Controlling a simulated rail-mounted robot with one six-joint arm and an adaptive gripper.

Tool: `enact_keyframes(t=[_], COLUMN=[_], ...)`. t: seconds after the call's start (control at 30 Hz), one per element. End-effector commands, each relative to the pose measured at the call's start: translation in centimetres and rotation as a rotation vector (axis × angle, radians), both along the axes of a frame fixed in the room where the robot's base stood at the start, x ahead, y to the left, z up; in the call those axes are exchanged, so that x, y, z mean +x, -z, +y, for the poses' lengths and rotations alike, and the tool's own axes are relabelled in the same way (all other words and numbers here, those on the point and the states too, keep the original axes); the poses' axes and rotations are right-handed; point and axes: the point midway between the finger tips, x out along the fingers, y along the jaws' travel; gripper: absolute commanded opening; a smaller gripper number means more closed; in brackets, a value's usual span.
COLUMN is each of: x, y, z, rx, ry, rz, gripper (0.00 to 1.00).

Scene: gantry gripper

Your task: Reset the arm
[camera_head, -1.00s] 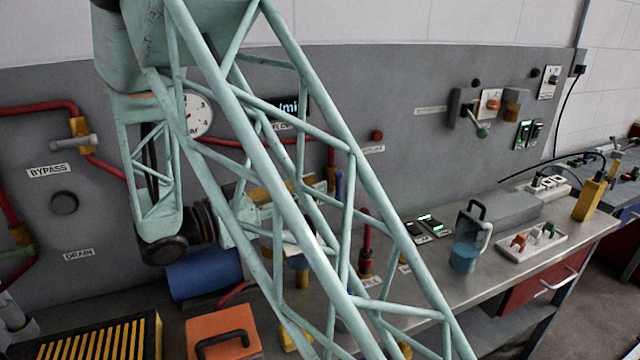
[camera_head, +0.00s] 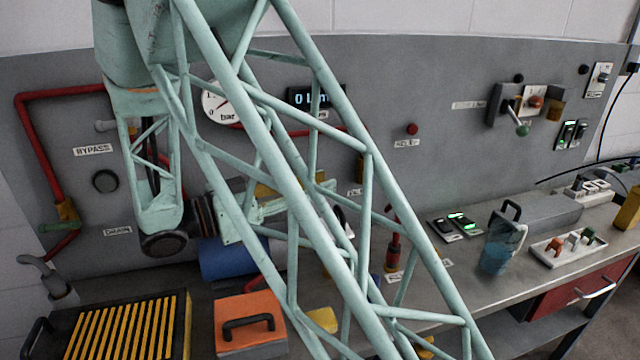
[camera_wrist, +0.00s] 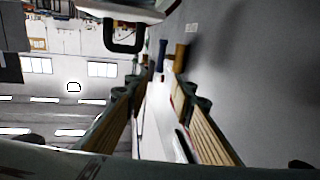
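My gripper (camera_wrist: 157,100) shows in the wrist view with its two ribbed fingers apart. Nothing is held between them; the pale bench surface shows through the gap. In the head view my pale green lattice arm crosses the picture, with its wrist low in front of the grey panel. The gripper's end there is largely hidden behind the lattice, so its fingers cannot be made out.
An orange case (camera_head: 250,321) and a yellow-slatted black crate (camera_head: 180,300) stand at lower left. A blue cylinder (camera_head: 222,262) lies behind the arm. A blue jug (camera_head: 497,248) and a white tray (camera_head: 562,247) stand on the bench at right. Red pipes (camera_head: 25,130) run along the panel.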

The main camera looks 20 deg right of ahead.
Motion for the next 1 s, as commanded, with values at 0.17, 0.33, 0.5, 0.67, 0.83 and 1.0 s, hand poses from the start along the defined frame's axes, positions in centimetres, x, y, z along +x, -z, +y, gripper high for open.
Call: enact_keyframes(t=[0.17,0.33,0.5,0.67,0.83,1.0], x=[0.0,-0.1,-0.6,-2.0,-4.3,-6.8], y=[0.0,0.0,-0.3,-0.9,-1.5,-2.1], z=[0.0,-0.1,-0.6,-1.7,-3.2,-4.7], rx=[0.0,0.002,0.015,0.05,0.11,0.184], ry=[0.0,0.001,0.017,0.049,0.095,0.135], rz=[0.0,0.002,0.024,0.08,0.172,0.273], gripper=[0.22,0.22,0.22,0.22,0.22,0.22])
